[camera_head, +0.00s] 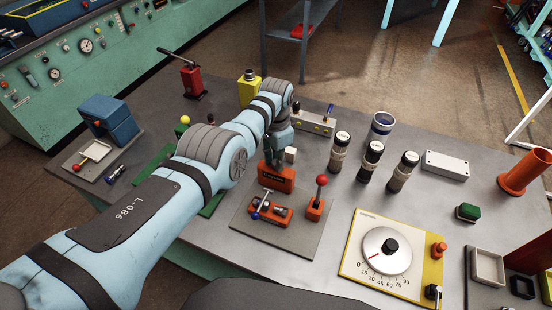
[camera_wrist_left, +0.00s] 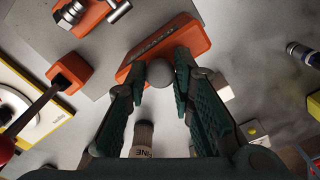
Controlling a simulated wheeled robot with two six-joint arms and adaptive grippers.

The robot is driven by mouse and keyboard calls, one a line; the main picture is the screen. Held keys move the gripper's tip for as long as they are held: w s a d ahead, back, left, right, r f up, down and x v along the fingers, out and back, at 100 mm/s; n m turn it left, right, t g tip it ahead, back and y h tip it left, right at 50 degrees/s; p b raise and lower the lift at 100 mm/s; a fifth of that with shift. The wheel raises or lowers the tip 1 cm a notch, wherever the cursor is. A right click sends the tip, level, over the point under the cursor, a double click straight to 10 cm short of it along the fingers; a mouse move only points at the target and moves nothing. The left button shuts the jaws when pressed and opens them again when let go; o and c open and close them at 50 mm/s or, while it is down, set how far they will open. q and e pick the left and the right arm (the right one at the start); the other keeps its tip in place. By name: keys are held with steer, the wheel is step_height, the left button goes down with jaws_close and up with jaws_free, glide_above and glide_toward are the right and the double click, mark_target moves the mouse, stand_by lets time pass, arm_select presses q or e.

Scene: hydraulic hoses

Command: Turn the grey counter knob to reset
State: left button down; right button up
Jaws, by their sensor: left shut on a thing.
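The orange counter box (camera_head: 279,180) stands on a grey plate on the table; it also shows in the left wrist view (camera_wrist_left: 185,42). The grey counter knob (camera_wrist_left: 161,73) is a round grey ball at the box's edge in the left wrist view. My left gripper (camera_head: 277,160) reaches down over the box, and its two dark green fingers close on the knob from both sides. In the head view the gripper hides the knob. How far the knob is turned cannot be told. My right gripper is not in view.
A red-knobbed lever on an orange base (camera_head: 316,207) and an orange valve block (camera_head: 262,208) stand close in front of the counter. A small white block (camera_head: 291,154) sits just behind. Several dark cylinders (camera_head: 371,160) and a dial panel (camera_head: 352,262) stand to the right.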

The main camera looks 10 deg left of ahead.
arm_select(q)
steer(key=shift+m, duration=1)
steer(key=c, duration=1.4)
jaws_free()
steer(key=shift+d, duration=0.1)
steer(key=shift+c, duration=0.2)
steer(key=shift+o, duration=0.2)
steer(key=shift+w, duration=0.1)
step_height(320, 180, up, 12)
steer(key=shift+d+f, duration=0.1)
